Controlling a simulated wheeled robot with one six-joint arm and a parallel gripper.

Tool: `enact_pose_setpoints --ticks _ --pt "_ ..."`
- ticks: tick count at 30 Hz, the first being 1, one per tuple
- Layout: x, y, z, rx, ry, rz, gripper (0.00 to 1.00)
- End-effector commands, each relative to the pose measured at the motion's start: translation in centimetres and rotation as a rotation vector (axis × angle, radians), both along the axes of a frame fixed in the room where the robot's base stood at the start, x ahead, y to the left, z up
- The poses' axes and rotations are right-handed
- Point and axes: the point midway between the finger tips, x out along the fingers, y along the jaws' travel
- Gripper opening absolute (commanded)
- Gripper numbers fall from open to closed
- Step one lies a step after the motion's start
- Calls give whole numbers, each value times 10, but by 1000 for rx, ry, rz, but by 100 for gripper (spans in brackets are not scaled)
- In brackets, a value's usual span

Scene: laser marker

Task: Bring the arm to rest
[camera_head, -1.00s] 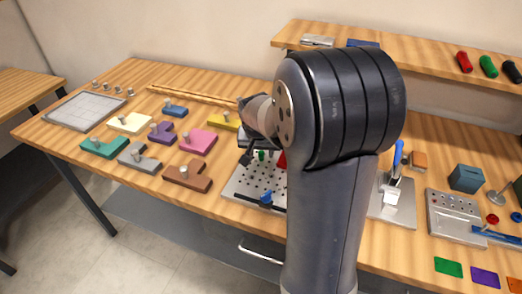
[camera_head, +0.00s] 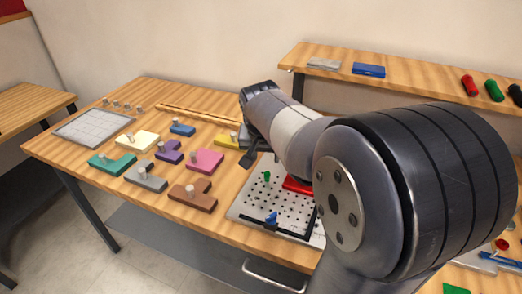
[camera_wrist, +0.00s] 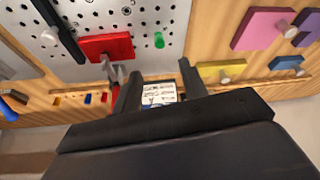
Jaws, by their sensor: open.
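My arm reaches from the right foreground over the wooden table (camera_head: 105,178) in the head view. My gripper (camera_head: 252,152) is above the table, beside the far left part of the perforated plate (camera_head: 250,212). In the wrist view my gripper (camera_wrist: 158,80) has its two dark fingers apart. Nothing shows held between them; a small printed white item (camera_wrist: 158,93) shows in the background between the fingers. A red block (camera_wrist: 105,46) and a green peg (camera_wrist: 159,41) are on the perforated plate, apart from the fingers.
Several coloured knobbed pieces, such as the pink one (camera_head: 206,160) and the brown one (camera_head: 192,197), lie left of the plate. A gridded board (camera_head: 92,128) lies at the far left. A raised shelf (camera_head: 420,82) stands behind my arm. My arm hides much of the table's right side.

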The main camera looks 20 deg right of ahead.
Motion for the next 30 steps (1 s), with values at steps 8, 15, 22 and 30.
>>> enact_pose_setpoints --ticks 8,15,22,30 --pt "8 -5 -26 0 6 -2 41" --pt "23 -14 -69 1 6 -2 41" --pt "34 -20 -97 0 3 -2 41" --pt "36 -21 -95 0 0 -1 41"
